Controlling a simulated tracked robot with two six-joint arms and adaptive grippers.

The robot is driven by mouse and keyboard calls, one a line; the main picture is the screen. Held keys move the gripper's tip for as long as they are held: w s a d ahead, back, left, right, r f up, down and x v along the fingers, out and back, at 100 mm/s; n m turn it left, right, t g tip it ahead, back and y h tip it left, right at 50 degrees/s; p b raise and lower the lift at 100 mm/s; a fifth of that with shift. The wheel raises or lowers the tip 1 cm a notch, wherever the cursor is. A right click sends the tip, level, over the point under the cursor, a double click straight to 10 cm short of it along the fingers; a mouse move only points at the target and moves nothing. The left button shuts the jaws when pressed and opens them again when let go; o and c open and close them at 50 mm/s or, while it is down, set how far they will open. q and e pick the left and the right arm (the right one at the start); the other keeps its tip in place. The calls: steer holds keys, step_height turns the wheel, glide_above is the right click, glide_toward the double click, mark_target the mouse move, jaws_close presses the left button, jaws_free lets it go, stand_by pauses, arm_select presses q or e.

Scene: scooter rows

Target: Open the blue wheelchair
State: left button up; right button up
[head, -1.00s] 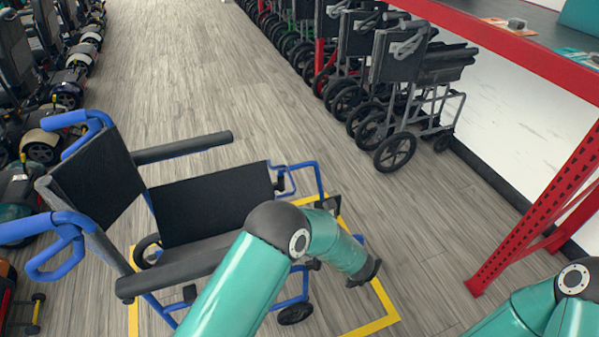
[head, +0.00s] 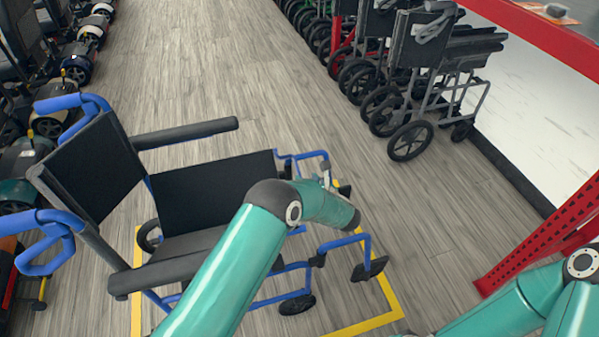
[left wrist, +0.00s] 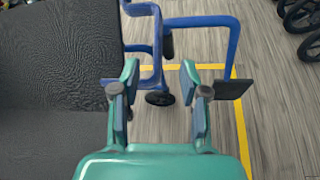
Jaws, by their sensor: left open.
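The blue wheelchair (head: 90,165) stands on the floor at the left of the head view, facing right. Its black backrest is spread flat, and a black seat shows between the two armrests. Its blue front frame and footrests are at the right. My left gripper (head: 328,181) is above the chair's front end, mostly hidden by my own arm. In the left wrist view my left gripper (left wrist: 160,67) is open and empty, with the blue tubing (left wrist: 205,20) ahead of its fingers. My right gripper is out of view; only part of the arm shows.
A yellow outline (head: 366,323) on the floor surrounds the chair. Folded grey wheelchairs (head: 425,80) stand in a row at the upper right, and scooters (head: 75,65) line the left. A red shelf frame (head: 540,240) is at the right. The aisle is clear.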

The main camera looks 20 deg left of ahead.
mark_target(300, 173)
arm_select(q)
steer(key=x, duration=0.7)
steer(key=shift+w+a+f, duration=0.1)
steer(key=shift+c, duration=0.3)
jaws_close()
